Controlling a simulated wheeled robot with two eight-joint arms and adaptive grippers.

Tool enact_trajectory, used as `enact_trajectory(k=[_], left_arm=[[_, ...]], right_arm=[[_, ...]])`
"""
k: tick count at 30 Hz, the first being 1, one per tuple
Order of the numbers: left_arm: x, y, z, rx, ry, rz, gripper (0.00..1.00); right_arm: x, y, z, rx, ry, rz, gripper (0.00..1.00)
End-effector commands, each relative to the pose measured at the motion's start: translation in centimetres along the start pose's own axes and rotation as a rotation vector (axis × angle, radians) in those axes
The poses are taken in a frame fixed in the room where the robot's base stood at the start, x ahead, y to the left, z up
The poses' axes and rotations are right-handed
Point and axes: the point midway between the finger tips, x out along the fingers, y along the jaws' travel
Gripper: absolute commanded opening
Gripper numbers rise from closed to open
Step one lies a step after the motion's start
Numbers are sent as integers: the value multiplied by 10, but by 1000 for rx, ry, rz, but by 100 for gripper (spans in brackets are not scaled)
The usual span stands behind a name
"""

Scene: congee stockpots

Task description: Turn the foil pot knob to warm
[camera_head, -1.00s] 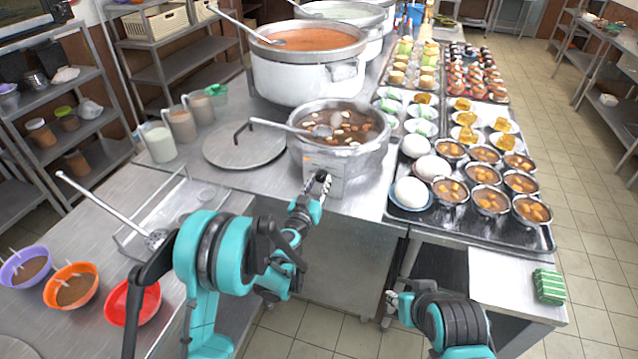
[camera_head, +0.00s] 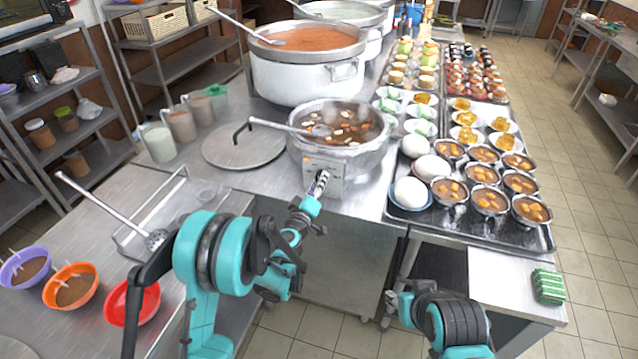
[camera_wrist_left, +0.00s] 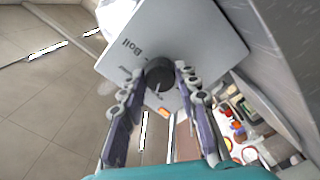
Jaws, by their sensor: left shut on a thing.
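The foil-wrapped pot (camera_head: 362,162) holds brown soup with pale and orange pieces and stands near the counter's front edge. A grey control box (camera_head: 334,176) is on its front. In the left wrist view the box face (camera_wrist_left: 195,40) shows the word "Boil" and a round dark knob (camera_wrist_left: 159,74). My left gripper (camera_head: 319,183) is at the box, its two fingers on either side of the knob and shut on it (camera_wrist_left: 161,78). The knob's pointer setting is not clear. My right gripper (camera_head: 393,302) is low at the front, away from the pot, its fingers too small to judge.
A ladle (camera_head: 280,126) rests in the foil pot, and a round lid (camera_head: 243,146) lies to its left. A large white pot (camera_head: 300,82) stands behind. Trays of bowls (camera_head: 545,240) fill the right side. Bowls and a steel tray lie at left.

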Motion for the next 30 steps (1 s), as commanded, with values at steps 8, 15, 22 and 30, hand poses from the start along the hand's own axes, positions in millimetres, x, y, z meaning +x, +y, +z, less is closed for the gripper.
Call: enact_trajectory(k=[8, 15, 22, 30], left_arm=[[0, 0, 0, -75, 1, -1, 2], [0, 0, 0, -88, 1, -1, 2], [0, 0, -1, -87, 1, -1, 2], [0, 0, 0, -87, 1, 0, 52]], right_arm=[[0, 0, 0, 0, 0, 0, 36], [0, 0, 0, 0, 0, 0, 36], [0, 0, 0, 0, 0, 0, 36], [0, 0, 0, 0, 0, 0, 36]])
